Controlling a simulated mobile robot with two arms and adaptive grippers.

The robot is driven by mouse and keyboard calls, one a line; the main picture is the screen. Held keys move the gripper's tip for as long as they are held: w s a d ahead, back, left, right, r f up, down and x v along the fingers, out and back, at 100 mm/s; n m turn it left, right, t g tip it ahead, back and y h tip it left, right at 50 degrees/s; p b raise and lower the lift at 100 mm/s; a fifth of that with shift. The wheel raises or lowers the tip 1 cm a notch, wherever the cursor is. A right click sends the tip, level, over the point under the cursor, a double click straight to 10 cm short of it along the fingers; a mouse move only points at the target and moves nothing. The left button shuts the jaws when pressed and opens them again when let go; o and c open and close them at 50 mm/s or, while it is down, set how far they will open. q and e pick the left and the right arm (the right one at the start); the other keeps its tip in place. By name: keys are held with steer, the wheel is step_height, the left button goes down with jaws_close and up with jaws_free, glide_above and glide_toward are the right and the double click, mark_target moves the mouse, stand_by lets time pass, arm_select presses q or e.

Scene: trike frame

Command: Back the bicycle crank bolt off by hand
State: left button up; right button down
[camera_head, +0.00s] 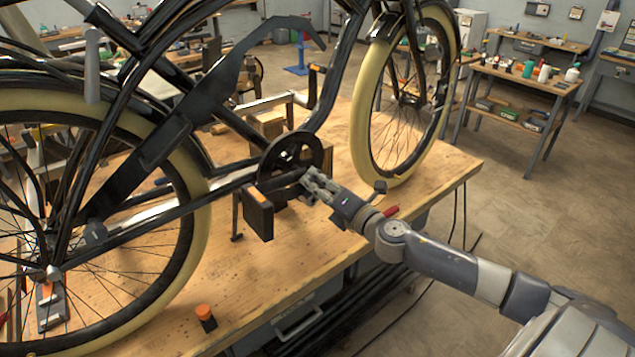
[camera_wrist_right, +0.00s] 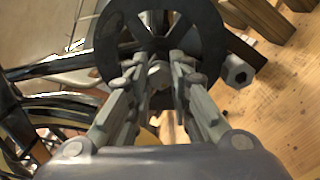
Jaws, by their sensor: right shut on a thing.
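The bicycle stands on the wooden workbench (camera_head: 262,292), with its round black chainring (camera_head: 291,150) low on the frame. A black pedal (camera_head: 258,213) sits left of my gripper. My right gripper (camera_head: 309,182) reaches in from the right to the crank centre. In the right wrist view its two fingers (camera_wrist_right: 161,78) are closed on a small light-grey crank bolt (camera_wrist_right: 159,72) in front of the chainring (camera_wrist_right: 112,45). The fingers partly hide the bolt, and its thread is not visible. My left gripper is not in view.
A wooden block support (camera_head: 266,124) stands behind the crank. A small orange-capped object (camera_head: 205,315) stands at the bench's front edge. A hex-ended part (camera_wrist_right: 237,72) lies beside the fingers.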

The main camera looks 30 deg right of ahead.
steer(key=n, duration=0.3)
steer(key=shift+r+n+p, duration=0.25)
steer(key=shift+n+p, duration=0.05)
steer(key=n, duration=0.3)
steer(key=shift+r+n+p, duration=0.1)
steer(key=shift+n+p, duration=0.2)
steer(key=shift+p, duration=0.1)
steer(key=n+p, duration=0.1)
steer(key=n, duration=0.2)
steer(key=shift+a+n, duration=0.1)
steer(key=shift+n, duration=0.2)
steer(key=shift+n+p, duration=0.55)
steer(key=shift+n, duration=1.15)
steer(key=c, duration=1.7)
jaws_free()
steer(key=shift+a, duration=0.1)
steer(key=shift+o, duration=1.3)
steer(key=shift+w+f, duration=0.15)
steer(key=shift+f, duration=0.05)
steer(key=shift+a, duration=0.1)
